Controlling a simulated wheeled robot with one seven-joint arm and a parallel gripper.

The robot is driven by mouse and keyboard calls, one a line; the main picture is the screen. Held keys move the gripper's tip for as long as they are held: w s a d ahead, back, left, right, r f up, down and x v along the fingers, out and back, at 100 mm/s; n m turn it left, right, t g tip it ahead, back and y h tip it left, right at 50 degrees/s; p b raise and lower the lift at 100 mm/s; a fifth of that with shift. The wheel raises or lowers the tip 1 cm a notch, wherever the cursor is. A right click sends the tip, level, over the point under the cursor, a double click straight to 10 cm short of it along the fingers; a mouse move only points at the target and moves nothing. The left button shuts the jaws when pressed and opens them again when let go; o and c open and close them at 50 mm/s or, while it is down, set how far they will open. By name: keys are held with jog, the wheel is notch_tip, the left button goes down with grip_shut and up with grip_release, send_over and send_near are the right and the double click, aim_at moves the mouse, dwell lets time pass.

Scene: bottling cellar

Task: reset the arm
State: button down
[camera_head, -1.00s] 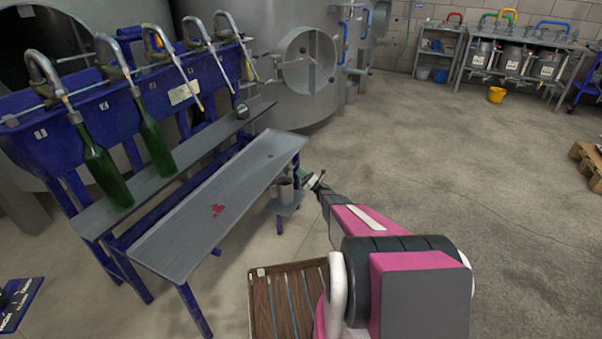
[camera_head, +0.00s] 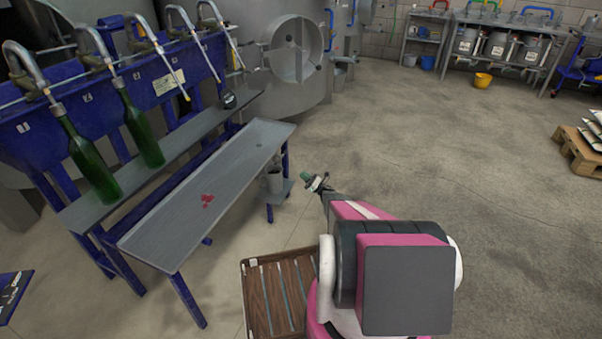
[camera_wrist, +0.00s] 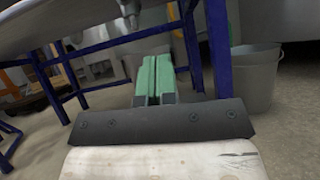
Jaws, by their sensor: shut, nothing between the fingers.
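My gripper (camera_head: 313,180) is at the end of my pink and white arm, low over the floor to the right of the blue-legged bottling bench. In the wrist view my gripper (camera_wrist: 153,80) shows as two green fingers pressed together with nothing between them. The fingers point toward blue bench legs and appear clear of them. Part of the arm's middle is hidden behind its large grey joint in the head view.
Two green bottles (camera_head: 92,165) (camera_head: 143,135) stand under the spouts. A slatted wooden crate (camera_head: 262,325) is near my base. Floor to the right is open.

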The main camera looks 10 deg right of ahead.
jog(key=shift+r, duration=0.1)
notch_tip(320, 180, up, 10)
jog(key=w+a+m+t+h, duration=0.2)
jog(key=m+t+h, duration=0.2)
jog(key=m+h, duration=0.85)
jog(key=s+r+m+g+h, duration=0.5)
jog(key=s+r+m+h, duration=0.15)
jog(key=m, duration=0.85)
jog(key=s+a+r+m+g, duration=0.3)
jog(key=s+m+g, duration=0.2)
jog(key=s, duration=0.7)
jog(key=s+a+r+m+g, duration=0.3)
jog(key=s+m, duration=0.3)
jog(key=s, duration=0.6)
jog(key=s+a+r+m+g, duration=0.4)
jog(key=s+m+g, duration=0.2)
jog(key=s, duration=0.6)
jog(key=shift+a+g, duration=0.25)
jog(key=shift+g, duration=0.05)
jog(key=shift+m, duration=0.25)
